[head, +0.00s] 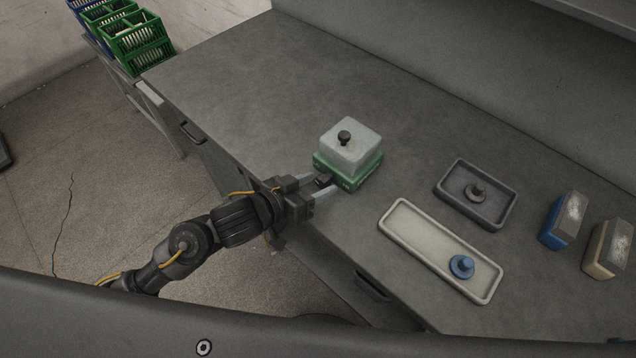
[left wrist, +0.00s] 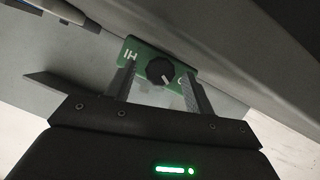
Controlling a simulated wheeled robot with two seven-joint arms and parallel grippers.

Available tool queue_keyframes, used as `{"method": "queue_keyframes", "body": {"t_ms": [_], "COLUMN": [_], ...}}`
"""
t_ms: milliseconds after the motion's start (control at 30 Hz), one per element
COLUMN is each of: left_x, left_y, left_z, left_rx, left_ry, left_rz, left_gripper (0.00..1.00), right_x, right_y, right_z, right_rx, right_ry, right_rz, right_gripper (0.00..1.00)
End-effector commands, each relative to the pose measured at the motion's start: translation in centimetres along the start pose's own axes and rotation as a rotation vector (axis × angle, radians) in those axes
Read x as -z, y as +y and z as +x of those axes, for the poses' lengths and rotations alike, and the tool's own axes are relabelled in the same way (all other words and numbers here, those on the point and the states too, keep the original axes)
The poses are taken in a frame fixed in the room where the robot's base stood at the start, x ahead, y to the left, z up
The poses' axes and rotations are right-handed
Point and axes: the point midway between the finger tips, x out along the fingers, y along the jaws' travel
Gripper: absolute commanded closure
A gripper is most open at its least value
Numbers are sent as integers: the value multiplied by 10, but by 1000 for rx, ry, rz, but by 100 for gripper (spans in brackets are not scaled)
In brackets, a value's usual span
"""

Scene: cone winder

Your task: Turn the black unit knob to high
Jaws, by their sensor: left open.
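A green unit (head: 344,172) with a pale translucent block on it and a small black knob on top (head: 344,137) stands at the table's front edge. On its front face is the black unit knob (left wrist: 160,71), with a white pointer mark aimed down and slightly right in the left wrist view. The "HI" label (left wrist: 131,55) is to the knob's upper left; another label at its right is partly hidden by a finger. My left gripper (head: 321,183) is open, its fingers on either side of the knob. I cannot tell whether they touch it. My right gripper is not in view.
Right of the unit lie a long pale tray (head: 408,224) with a blue knobbed piece (head: 461,266) and a dark tray (head: 450,173) with a dark knobbed piece. Blue (head: 561,222) and tan (head: 606,250) blocks stand far right. The table behind the unit is clear.

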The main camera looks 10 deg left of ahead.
Motion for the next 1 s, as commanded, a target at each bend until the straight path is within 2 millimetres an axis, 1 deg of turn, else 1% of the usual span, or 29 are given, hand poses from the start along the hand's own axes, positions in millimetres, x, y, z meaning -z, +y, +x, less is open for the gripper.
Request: {"method": "queue_keyframes", "body": {"t_ms": [33,133,400,467,700,767,867,1000], "left_x": [0,0,0,0,0,0,0,-1], "left_y": [0,0,0,0,0,0,0,2], "left_z": [4,9,10,10,10,10,10,11], "left_rx": [0,0,0,0,0,0,3,29], "left_ry": [0,0,0,0,0,0,0,4], "left_rz": [-1,0,1,1,1,1,7,70], "left_gripper": [47,47,47,53,84,91,91,91], "right_x": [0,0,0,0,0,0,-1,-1], "right_y": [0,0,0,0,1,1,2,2], "right_z": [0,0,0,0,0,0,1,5], "right_rx": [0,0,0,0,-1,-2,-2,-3], "right_ry": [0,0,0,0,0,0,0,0], "right_rz": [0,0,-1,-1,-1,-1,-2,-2], "right_gripper": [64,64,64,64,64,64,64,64]}}
